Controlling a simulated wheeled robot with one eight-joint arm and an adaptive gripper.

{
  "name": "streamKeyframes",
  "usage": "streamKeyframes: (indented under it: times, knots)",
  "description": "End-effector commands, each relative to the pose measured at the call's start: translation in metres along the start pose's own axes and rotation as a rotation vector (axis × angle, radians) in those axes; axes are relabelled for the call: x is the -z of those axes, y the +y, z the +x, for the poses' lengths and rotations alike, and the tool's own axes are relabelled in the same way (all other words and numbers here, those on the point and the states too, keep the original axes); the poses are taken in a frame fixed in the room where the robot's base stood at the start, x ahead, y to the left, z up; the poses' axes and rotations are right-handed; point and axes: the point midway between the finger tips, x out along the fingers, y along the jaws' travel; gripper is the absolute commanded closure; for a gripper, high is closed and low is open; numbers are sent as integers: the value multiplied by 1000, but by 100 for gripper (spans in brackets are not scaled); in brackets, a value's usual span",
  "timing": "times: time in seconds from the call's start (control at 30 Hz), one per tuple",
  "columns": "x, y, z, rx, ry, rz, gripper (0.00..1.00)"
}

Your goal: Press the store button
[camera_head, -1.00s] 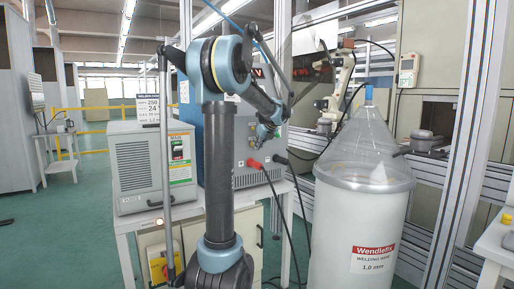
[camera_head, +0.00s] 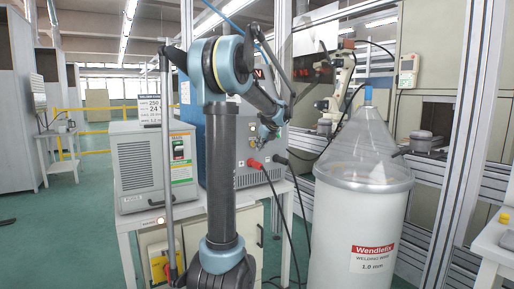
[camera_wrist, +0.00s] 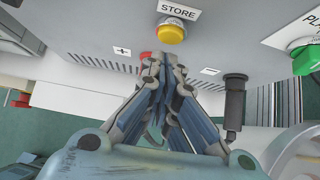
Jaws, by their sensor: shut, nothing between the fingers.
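The yellow store button (camera_wrist: 171,33) sits on the grey panel under a white STORE label (camera_wrist: 178,10) in the wrist view. My gripper (camera_wrist: 164,62) is shut and empty, with its fingertips pointing at the panel just below the button in the picture. A small gap shows between the tips and the button there; I cannot tell how far the tips are from the panel. In the head view my gripper (camera_head: 268,131) is in front of the panel of the blue welding machine (camera_head: 225,135). I cannot make out the store button in that view.
A green button (camera_wrist: 306,59) is at the right of the panel. A red plug (camera_wrist: 145,57) marked plus and a black plug (camera_wrist: 234,90) flank the fingers. The wire drum (camera_head: 362,220) stands right of the machine, and a grey unit (camera_head: 142,165) stands left.

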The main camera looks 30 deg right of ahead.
Motion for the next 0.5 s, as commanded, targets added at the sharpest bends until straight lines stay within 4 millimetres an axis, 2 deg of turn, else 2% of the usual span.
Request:
streamKeyframes:
  times: [0.03,0.3,0.5]
  knots:
    - [5,0,-8,2,1,1,100]
    - [6,-2,-65,6,2,4,100]
    - [7,-2,-93,4,3,3,100]
